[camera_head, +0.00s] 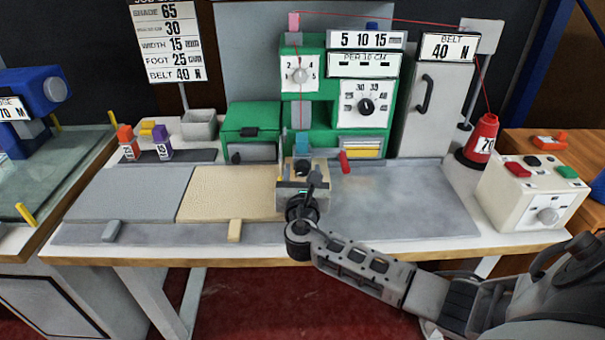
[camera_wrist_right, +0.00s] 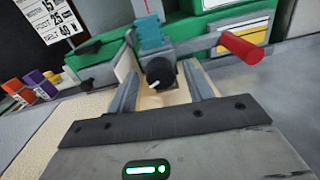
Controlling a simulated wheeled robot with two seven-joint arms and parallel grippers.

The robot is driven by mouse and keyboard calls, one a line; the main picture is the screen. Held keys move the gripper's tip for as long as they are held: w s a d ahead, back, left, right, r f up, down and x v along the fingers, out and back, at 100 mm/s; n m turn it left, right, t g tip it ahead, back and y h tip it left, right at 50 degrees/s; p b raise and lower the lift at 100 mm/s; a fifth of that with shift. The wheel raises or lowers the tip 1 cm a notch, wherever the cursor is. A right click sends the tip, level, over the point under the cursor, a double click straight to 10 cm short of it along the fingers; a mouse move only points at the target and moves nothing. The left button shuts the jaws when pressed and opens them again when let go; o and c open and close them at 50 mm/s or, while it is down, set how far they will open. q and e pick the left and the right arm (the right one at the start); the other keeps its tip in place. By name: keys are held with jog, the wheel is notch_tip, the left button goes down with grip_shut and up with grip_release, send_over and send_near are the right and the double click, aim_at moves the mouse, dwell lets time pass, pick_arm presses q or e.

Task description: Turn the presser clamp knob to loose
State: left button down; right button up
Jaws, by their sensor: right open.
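The presser clamp knob, a black round knob (camera_wrist_right: 161,72) with a small white mark at its lower left, shows in the right wrist view below the teal presser part (camera_wrist_right: 150,33). In the head view the knob is small and partly hidden by my right gripper, beneath the green machine (camera_head: 290,90). My right gripper (camera_wrist_right: 160,78) is open. Its two grey fingers lie to either side of the knob in the wrist view, with gaps showing; I cannot tell how deep they reach. In the head view my right gripper (camera_head: 303,186) is at the clamp. My left gripper is not in view.
A red-tipped lever (camera_head: 345,162) sticks out right of the clamp, close to my right gripper. Beige cloth (camera_head: 225,192) lies to the left. The grey bench top (camera_head: 410,200) on the right is clear. A control box (camera_head: 530,190) stands at the far right.

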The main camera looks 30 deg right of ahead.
jog(key=c, duration=1)
jog(key=shift+r+n+p, duration=0.2)
jog(key=shift+n+p, duration=0.4)
jog(key=shift+p, duration=0.35)
jog(key=shift+f, duration=0.2)
jog(key=o, duration=1)
jog(key=v, duration=1.6)
jog(key=shift+f, duration=0.1)
